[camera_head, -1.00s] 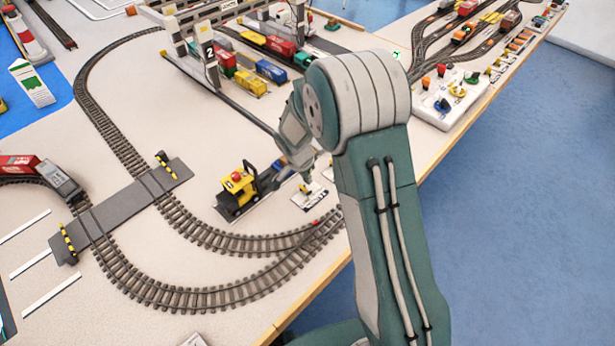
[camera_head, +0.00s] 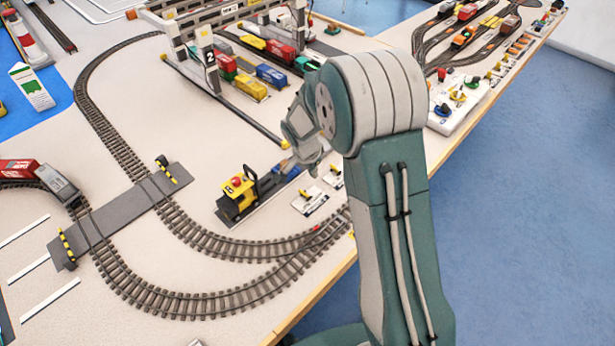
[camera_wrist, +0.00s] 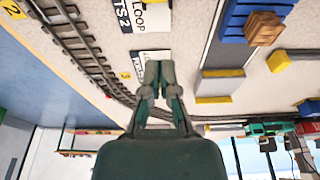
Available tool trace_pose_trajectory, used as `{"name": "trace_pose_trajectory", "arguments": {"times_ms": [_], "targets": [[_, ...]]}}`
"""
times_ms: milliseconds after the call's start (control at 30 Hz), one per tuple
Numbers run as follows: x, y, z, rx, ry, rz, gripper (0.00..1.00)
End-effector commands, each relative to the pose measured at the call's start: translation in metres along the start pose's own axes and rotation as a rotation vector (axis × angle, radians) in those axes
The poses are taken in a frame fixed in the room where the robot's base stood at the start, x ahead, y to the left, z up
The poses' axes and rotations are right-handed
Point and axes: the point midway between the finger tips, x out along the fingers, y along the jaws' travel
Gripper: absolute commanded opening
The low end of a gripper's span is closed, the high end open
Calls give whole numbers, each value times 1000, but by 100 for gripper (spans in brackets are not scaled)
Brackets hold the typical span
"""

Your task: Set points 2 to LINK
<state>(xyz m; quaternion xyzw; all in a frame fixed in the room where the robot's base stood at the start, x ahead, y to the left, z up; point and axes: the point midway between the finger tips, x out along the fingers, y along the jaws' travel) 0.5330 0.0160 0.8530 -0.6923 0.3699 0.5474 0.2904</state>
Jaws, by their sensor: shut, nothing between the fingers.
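Two small white lever plates lie by the table's front edge in the head view. The nearer plate (camera_head: 316,206) carries a yellow lever (camera_head: 306,193); the farther plate (camera_head: 334,177) is partly behind my arm. In the wrist view, a cut-off plate reading "LOOP" and "TS 2" (camera_wrist: 140,15) lies at the top. A second plate (camera_wrist: 152,56) is partly behind my fingers. I cannot tell which way the points 2 lever lies. My gripper (camera_wrist: 159,70) is shut and empty, its fingertips together; my arm largely hides it in the head view.
A track junction with a red mark (camera_head: 316,228) lies just in front of the plates. A yellow and black toy vehicle (camera_head: 240,192) stands left of them. The gantry crane (camera_head: 207,58) and wagons stand behind. A points panel (camera_head: 460,105) is at the right.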

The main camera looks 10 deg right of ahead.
Motion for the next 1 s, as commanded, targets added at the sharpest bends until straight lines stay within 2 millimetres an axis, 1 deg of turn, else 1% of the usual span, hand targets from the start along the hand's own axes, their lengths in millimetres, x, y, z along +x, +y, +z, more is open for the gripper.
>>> {"name": "trace_pose_trajectory", "arguments": {"times_ms": [33, 67, 100, 200, 400, 500, 700, 1000], "targets": [[-4, 1, -10, 4, 2, -3, 0], [-6, 2, -13, 1, 2, -3, 0], [-16, 1, -3, -5, 1, -3, 0], [-34, 1, 10, -5, 3, -4, 0], [-66, 1, 33, -5, 2, -3, 0], [-78, 1, 40, -3, 2, -2, 0], [-87, 2, 46, -3, 0, 0, 0], [-87, 2, 47, -2, 1, 1, 0]]}}
